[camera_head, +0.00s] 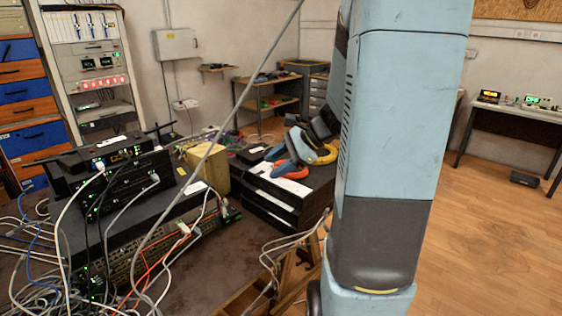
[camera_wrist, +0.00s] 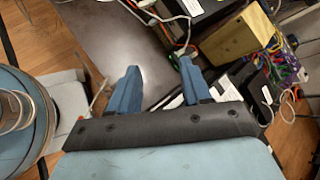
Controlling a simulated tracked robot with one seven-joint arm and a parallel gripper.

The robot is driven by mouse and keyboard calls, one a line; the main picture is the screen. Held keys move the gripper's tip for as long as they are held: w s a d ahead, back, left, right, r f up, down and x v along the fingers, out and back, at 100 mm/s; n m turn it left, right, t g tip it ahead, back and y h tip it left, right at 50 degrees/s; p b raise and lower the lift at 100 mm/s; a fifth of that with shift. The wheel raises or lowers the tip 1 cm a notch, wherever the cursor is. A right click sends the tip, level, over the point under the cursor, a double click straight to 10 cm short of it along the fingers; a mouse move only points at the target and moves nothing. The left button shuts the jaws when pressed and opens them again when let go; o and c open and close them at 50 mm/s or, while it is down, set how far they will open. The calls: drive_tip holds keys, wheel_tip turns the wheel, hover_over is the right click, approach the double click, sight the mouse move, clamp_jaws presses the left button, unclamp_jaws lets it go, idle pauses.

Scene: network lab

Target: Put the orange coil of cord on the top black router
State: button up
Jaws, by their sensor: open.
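An orange-red coil (camera_head: 290,169), which I take to be the orange cord, lies on a stack of flat black boxes (camera_head: 268,207). I cannot make out the orange coil in the wrist view.
Loose grey, white and orange cables hang across the front of the router stack. A yellowish box (camera_head: 207,167) stands between the routers and the black boxes; it also shows in the wrist view (camera_wrist: 235,38). A rack (camera_head: 85,60) stands behind. Open wooden floor lies to the right.

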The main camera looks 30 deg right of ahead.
drive_tip(key=s+a+r+n+h, duration=0.4)
drive_tip(key=s+r+n, duration=0.1)
drive_tip(key=s+n, duration=0.3)
drive_tip(key=s+a+r+n+h, duration=0.4)
drive_tip(key=s+r+n, duration=0.1)
drive_tip(key=s+n, duration=0.4)
drive_tip(key=shift+r+n, duration=0.3)
drive_tip(key=shift+n, duration=0.1)
drive_tip(key=shift+s, duration=0.1)
